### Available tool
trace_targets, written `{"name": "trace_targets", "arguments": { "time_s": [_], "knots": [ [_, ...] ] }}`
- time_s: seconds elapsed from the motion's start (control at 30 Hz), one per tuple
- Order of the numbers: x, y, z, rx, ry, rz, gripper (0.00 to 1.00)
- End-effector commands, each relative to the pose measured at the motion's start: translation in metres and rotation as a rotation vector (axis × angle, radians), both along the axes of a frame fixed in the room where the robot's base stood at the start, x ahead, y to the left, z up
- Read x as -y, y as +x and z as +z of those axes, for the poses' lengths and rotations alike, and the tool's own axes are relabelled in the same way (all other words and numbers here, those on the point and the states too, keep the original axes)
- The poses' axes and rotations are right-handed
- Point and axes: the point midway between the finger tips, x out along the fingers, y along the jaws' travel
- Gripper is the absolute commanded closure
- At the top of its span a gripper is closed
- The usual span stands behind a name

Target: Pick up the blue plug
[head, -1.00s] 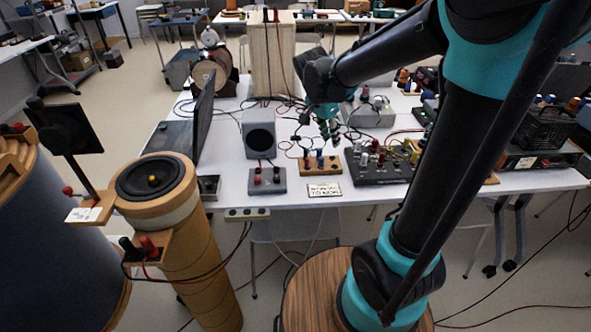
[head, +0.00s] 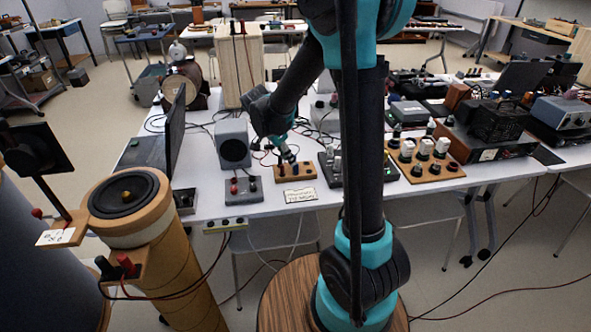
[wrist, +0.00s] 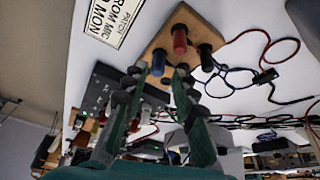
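The blue plug (wrist: 158,62) stands in a small wooden block (wrist: 160,42) in the wrist view. A red plug (wrist: 180,39) and a dark plug (wrist: 206,57) stand in the same block. My gripper (wrist: 160,72) is open, its two green fingers pointing at the block. The blue plug shows between the fingertips, and I see no finger closed on it. In the head view my gripper (head: 287,158) is low over the wooden block (head: 297,178) on the white table. The plug itself is hard to make out there.
A label card (head: 300,195) lies in front of the block. A grey box with red knobs (head: 243,190) and a grey speaker (head: 233,146) stand to the left. A dark panel (head: 328,170) is close on the right. Cables lie behind the block.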

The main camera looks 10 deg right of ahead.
Motion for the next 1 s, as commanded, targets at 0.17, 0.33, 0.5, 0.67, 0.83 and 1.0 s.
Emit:
{"name": "trace_targets", "arguments": {
  "time_s": [0.17, 0.33, 0.5, 0.67, 0.83, 1.0],
  "knots": [
    [0.004, 0.001, -0.009, 0.000, 0.000, 0.000, 0.73],
    [0.018, 0.007, -0.025, 0.001, 0.000, -0.002, 0.73],
    [0.028, 0.011, -0.044, 0.000, 0.000, 0.000, 0.73],
    [0.030, 0.011, -0.051, 0.000, 0.000, 0.001, 0.73],
    [0.030, 0.011, -0.051, 0.000, 0.000, 0.001, 0.73],
    [0.030, 0.011, -0.051, 0.000, 0.000, 0.001, 0.92]
  ]
}}
